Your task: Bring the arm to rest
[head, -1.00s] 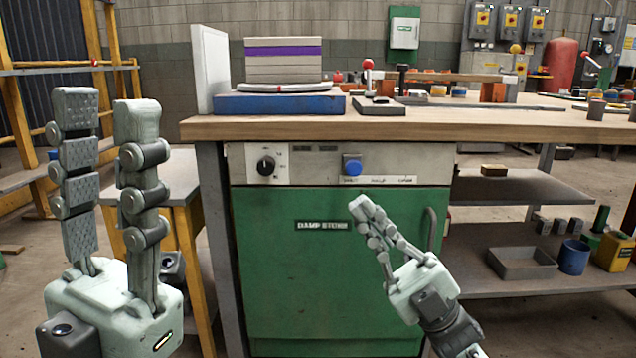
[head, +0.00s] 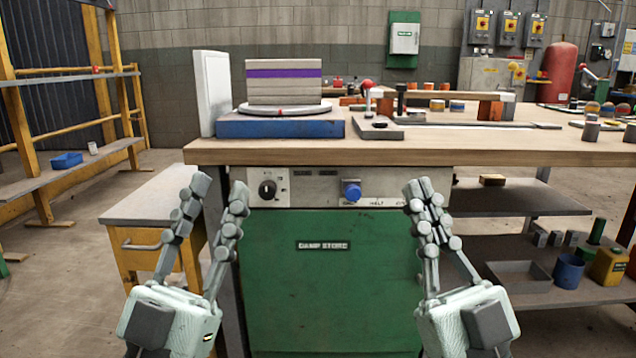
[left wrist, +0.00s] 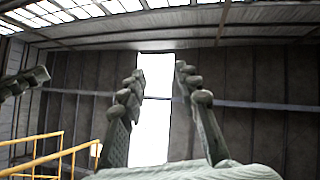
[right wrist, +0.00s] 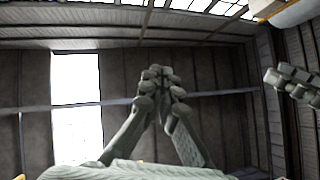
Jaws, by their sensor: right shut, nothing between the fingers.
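My left gripper (head: 216,198) is raised at the left in the head view, fingers pointing up. Its fingers stand apart with nothing between them; the left wrist view (left wrist: 158,78) also shows the gap. My right gripper (head: 426,188) is raised in front of the right side of the green cabinet, fingers pointing up. Its fingertips meet and hold nothing, as the right wrist view (right wrist: 157,74) also shows. Both grippers are in front of the bench, and neither touches anything that I can see.
A yellow side table (head: 150,205) is at left. Shelves at right hold a tray (head: 520,275) and a blue cup (head: 568,270).

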